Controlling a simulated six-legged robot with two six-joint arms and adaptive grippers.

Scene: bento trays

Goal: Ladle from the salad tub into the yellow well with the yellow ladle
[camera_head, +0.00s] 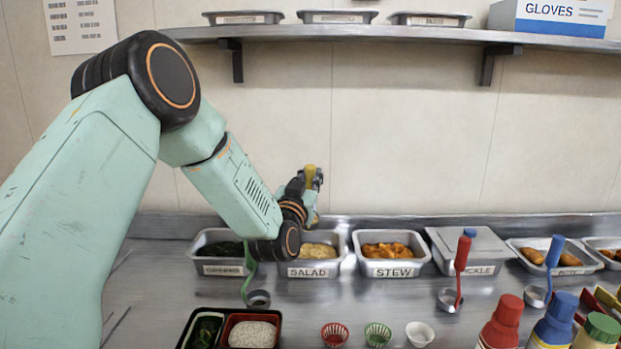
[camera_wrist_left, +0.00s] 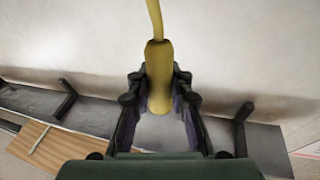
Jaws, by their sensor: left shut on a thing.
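The yellow ladle (camera_head: 310,172) is held over the salad tub. My left gripper (camera_head: 312,182) is shut on its handle, which also shows in the left wrist view (camera_wrist_left: 159,75) between the two fingers (camera_wrist_left: 159,92). The ladle's thin neck leaves the top of that view, and its bowl is not seen. The salad tub (camera_head: 313,271) is a metal pan with pale food in it. My left wrist hides part of its left side and back. The bento tray (camera_head: 182,340) is cut off at the bottom edge. A green well and a red well show. I cannot see a yellow well.
Greens (camera_head: 222,269) and stew (camera_head: 392,271) tubs flank the salad tub. Green (camera_head: 247,275), red (camera_head: 461,270) and blue (camera_head: 552,265) ladles stand nearby. Small cups (camera_head: 419,334) and squeeze bottles (camera_head: 502,322) are in front. A shelf (camera_head: 380,33) runs above.

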